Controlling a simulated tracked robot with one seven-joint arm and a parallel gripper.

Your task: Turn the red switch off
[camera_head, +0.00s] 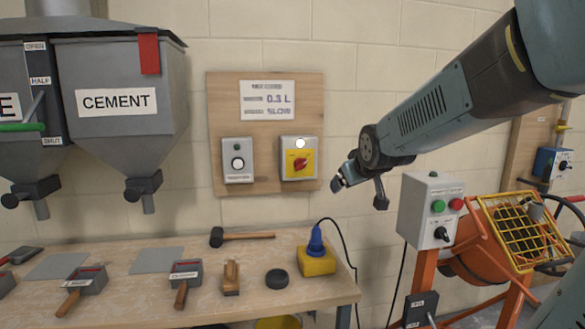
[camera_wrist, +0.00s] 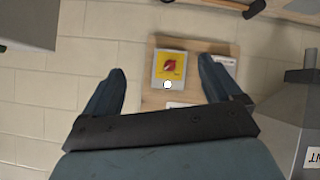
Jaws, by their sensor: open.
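The red switch (camera_head: 299,163) is a rotary knob on a yellow plate in a grey box, mounted on the right half of a wooden wall board (camera_head: 265,90). A round white light sits above the knob. The knob looks tilted, not straight upright or level. In the wrist view the red switch (camera_wrist: 168,67) shows upside down between my fingers, some way beyond them. My gripper (camera_head: 361,188) is open and empty, to the right of the board and apart from the switch. Its fingers (camera_wrist: 165,82) are spread wide in the wrist view. Nothing hides the switch.
A workbench (camera_head: 215,257) below holds a mallet (camera_head: 240,236), scoops and a yellow block with a blue plug (camera_head: 317,258). A control box (camera_head: 431,209) stands right. A cement hopper (camera_head: 118,85) hangs left.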

